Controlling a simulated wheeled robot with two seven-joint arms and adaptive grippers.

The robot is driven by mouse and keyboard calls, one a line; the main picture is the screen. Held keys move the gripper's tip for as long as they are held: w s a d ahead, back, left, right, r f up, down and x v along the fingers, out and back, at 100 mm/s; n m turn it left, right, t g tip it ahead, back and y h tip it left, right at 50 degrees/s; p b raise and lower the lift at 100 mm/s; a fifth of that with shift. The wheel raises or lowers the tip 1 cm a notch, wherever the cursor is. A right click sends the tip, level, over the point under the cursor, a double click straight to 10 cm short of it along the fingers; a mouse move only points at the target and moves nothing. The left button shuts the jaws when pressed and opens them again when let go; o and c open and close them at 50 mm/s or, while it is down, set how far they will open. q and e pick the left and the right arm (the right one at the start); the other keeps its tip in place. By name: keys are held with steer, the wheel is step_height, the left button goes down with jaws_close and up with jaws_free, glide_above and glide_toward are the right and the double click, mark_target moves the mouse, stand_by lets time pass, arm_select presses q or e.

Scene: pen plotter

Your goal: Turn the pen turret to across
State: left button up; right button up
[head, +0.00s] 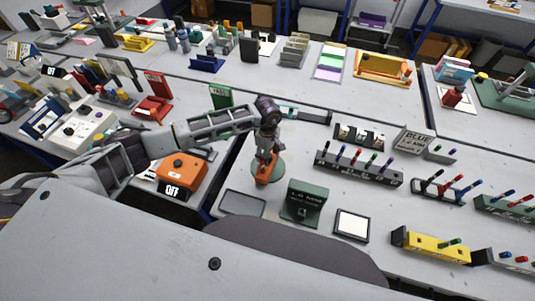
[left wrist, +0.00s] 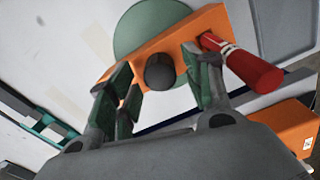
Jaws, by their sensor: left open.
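The pen turret is an orange bar (left wrist: 210,22) on a round green base (left wrist: 145,18), with a dark round knob (left wrist: 160,72) on the bar. A red pen with white bands (left wrist: 240,62) is at the bar's right end in the left wrist view. My left gripper (left wrist: 157,74) is open, with its fingers on either side of the knob and over the bar. I cannot tell whether they touch it. In the head view my left gripper (head: 267,146) reaches down onto the orange turret (head: 265,173) and its green base (head: 274,166). My right gripper is not in view.
An orange box with an OFF sign (head: 183,170) stands left of the turret, across a gap between tables. A grey tray (head: 243,204), a green block (head: 302,203) and a white framed pad (head: 351,225) lie nearer me. A dark pen rack (head: 358,172) stands right.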

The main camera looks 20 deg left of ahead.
arm_select(q)
steer(key=shift+f, duration=0.45)
jaws_close()
